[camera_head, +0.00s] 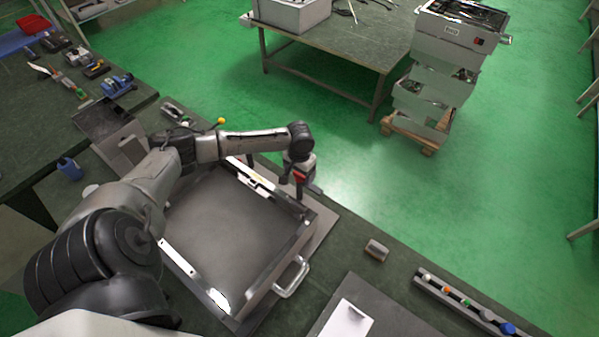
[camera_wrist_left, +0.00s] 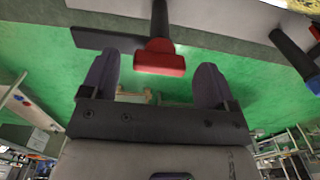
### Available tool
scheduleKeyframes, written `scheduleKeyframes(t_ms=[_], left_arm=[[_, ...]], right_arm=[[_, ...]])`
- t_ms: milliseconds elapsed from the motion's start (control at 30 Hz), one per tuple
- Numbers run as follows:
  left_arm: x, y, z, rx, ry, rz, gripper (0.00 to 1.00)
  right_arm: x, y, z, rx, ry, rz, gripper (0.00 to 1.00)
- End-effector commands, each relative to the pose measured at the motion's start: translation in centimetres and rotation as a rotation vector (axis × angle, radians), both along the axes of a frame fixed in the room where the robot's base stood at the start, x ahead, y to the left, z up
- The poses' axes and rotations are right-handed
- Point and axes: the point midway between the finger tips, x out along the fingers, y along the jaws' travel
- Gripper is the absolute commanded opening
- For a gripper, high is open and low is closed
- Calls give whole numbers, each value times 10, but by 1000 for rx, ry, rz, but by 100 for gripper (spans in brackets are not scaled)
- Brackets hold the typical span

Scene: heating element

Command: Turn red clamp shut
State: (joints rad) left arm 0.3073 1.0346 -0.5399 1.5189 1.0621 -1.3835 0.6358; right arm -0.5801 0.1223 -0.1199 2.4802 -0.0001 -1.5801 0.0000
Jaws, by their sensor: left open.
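The red clamp (camera_head: 301,176) is at the far right corner of the square metal frame (camera_head: 294,238), partly hidden by my left arm. In the left wrist view, the clamp's red block (camera_wrist_left: 160,60) sits on a dark bar, between the two finger tips and a little beyond them. My left gripper (camera_head: 299,186) is at this corner, and its fingers are mostly hidden in the head view. In the left wrist view the gripper (camera_wrist_left: 157,70) is open, with a gap on each side of the red block. My right gripper is not in view.
A dark-handled tool or clamp (camera_wrist_left: 295,55) shows at the right of the left wrist view. The frame has a metal handle (camera_head: 293,278) at its near right side. A small block (camera_head: 376,250) and a long rack (camera_head: 463,303) lie to the right on the green bench.

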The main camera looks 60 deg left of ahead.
Motion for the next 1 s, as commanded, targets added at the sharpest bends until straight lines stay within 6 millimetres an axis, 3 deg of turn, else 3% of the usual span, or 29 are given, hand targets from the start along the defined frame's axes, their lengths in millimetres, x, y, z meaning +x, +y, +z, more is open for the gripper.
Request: scheduleKeyframes(t_ms=[433,1000], left_arm=[[0,0,-7,0,0,-2,81],[0,0,-6,0,-1,-1,26]], right_arm=[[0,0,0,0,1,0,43],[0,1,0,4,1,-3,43]])
